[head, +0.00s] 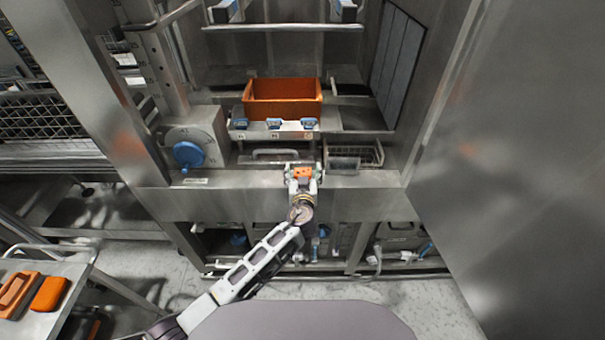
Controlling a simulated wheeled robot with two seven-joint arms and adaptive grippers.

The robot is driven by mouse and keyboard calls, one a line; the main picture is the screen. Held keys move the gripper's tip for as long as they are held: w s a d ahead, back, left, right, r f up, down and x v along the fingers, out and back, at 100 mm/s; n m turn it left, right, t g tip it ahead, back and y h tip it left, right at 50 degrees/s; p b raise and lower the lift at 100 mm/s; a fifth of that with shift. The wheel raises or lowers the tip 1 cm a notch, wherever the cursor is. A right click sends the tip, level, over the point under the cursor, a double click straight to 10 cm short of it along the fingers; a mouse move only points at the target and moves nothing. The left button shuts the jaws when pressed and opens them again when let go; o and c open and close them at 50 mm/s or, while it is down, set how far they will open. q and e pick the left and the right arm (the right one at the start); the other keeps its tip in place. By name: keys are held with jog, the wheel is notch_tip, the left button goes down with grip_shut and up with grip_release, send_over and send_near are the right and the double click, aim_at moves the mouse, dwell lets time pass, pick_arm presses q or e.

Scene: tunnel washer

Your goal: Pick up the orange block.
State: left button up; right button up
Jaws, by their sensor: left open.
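A small orange block (302,172) sits at the front ledge of the washer opening, in the middle of the head view. My left gripper (303,178) reaches up to it from below, open, with a finger at either side of the block. I cannot tell whether the fingers touch it. The near part of the block is partly hidden by the gripper. My right gripper is not in view.
An orange bin (283,110) stands deeper in the washer, behind blue clips (273,124). A wire basket (367,154) is right of the gripper. A blue knob (188,154) is at the left. A cart (50,328) at lower left holds orange items (50,294). A steel panel fills the right.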

aim_at(303, 171)
pick_arm(q)
jog(key=c, duration=1.1)
jog(key=shift+r, duration=0.15)
jog(key=shift+c, duration=0.2)
jog(key=shift+r+b, duration=0.35)
jog(key=shift+r, duration=4.55)
